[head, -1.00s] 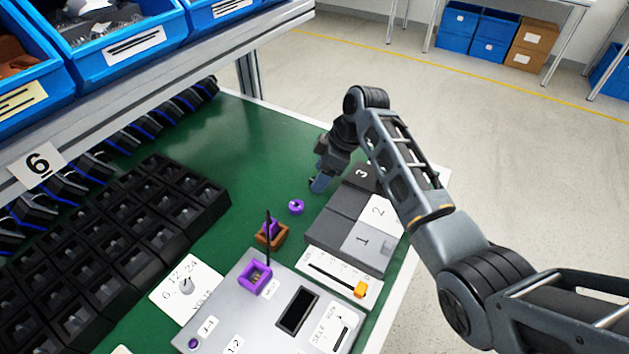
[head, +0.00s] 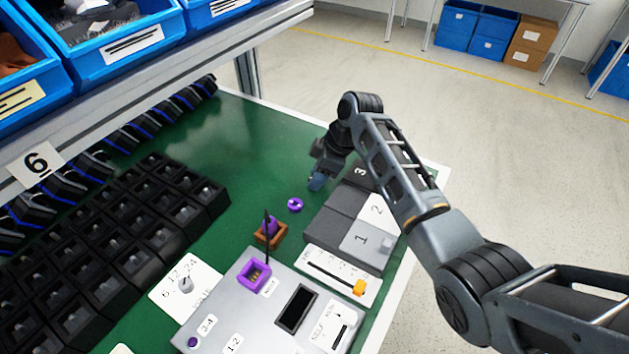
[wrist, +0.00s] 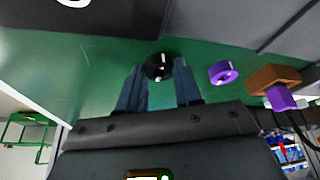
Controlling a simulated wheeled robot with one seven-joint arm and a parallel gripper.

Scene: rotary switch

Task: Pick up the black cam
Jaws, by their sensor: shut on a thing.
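The black cam (wrist: 159,67) is a small dark round piece. In the wrist view it sits between the two blue-grey fingertips of my gripper (wrist: 158,75), which is shut on it. In the head view my gripper (head: 317,181) is over the green bench top, just left of the grey block with numbered spaces. The cam cannot be made out there. How far it is above the bench is hard to tell.
A purple ring (head: 295,205) lies on the green mat near my gripper. A brown block with a purple piece (head: 270,232) stands beyond it. The numbered grey block (head: 345,226) is close on the right. Black bins (head: 150,215) fill the left.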

